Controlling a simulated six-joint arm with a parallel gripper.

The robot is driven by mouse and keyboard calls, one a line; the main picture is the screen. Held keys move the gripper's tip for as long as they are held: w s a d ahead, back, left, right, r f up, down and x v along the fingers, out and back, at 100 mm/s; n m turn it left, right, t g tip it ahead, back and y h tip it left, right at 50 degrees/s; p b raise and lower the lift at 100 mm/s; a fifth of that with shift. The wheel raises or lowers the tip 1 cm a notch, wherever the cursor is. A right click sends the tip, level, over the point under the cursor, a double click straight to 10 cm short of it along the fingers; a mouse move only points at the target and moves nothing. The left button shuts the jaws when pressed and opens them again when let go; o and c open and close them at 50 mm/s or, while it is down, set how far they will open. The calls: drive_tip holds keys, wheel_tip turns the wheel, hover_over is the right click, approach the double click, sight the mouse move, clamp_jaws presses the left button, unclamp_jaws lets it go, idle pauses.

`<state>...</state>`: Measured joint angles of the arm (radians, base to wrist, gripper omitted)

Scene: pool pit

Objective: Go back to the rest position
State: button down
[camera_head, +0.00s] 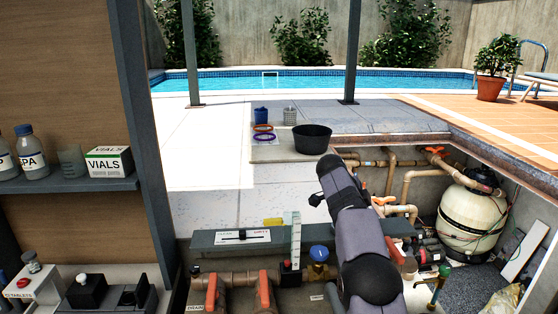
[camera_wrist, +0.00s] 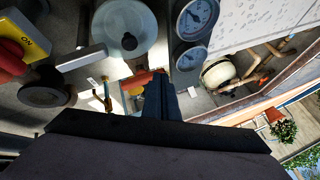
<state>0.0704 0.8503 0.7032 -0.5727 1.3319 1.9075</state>
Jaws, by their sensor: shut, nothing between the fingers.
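My gripper shows in the wrist view, where its dark fingers (camera_wrist: 161,98) are together with nothing between them. They point toward the equipment in the pit and touch nothing that I can make out. In the head view my arm rises from the bottom edge, right of the middle, up to a bend near the black bucket. The fingers cannot be made out there.
The pit holds pipes (camera_head: 399,190), a cream filter tank (camera_head: 466,222) and orange-handled valves (camera_head: 265,290). Gauges (camera_wrist: 196,18) and a yellow ON switch plate (camera_wrist: 35,37) show in the wrist view. A black bucket (camera_head: 312,140) stands on the deck. A shelf (camera_head: 70,186) is at left.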

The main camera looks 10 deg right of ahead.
drive_tip(key=s+a+n+p, duration=0.1)
drive_tip(key=n, duration=0.1)
drive_tip(key=s+a+r+n+y+p, duration=0.1)
drive_tip(key=s+a+n, duration=0.1)
drive_tip(key=s+a+n+y+p, duration=0.1)
drive_tip(key=s+n+p, duration=0.1)
drive_tip(key=shift+a+r, duration=0.4)
drive_tip(key=s+a+n+p, duration=0.1)
drive_tip(key=s+n, duration=0.1)
drive_tip(key=s, duration=0.1)
drive_tip(key=s+a+n+y+p, duration=0.1)
drive_tip(key=s+a+n+p, duration=0.1)
drive_tip(key=s, duration=0.1)
drive_tip(key=s+a+n+g+y+p, duration=0.1)
drive_tip(key=s+a+n, duration=0.1)
drive_tip(key=s, duration=0.2)
drive_tip(key=shift+a+r+n+p, duration=0.1)
drive_tip(key=shift+a+n+p, duration=0.1)
drive_tip(key=shift+n+p, duration=0.1)
drive_tip(key=s+a+f+n+y+p, duration=0.1)
drive_tip(key=s+a+n+p, duration=0.2)
drive_tip(key=s, duration=0.8)
drive_tip(key=s+a+f+n+g+y+p, duration=0.1)
drive_tip(key=s+a+n+p, duration=0.3)
drive_tip(key=s, duration=0.8)
drive_tip(key=shift+a+n+g+y, duration=0.15)
drive_tip(key=shift+n+g+y, duration=0.2)
drive_tip(key=shift+n, duration=0.85)
drive_tip(key=shift+f, duration=0.1)
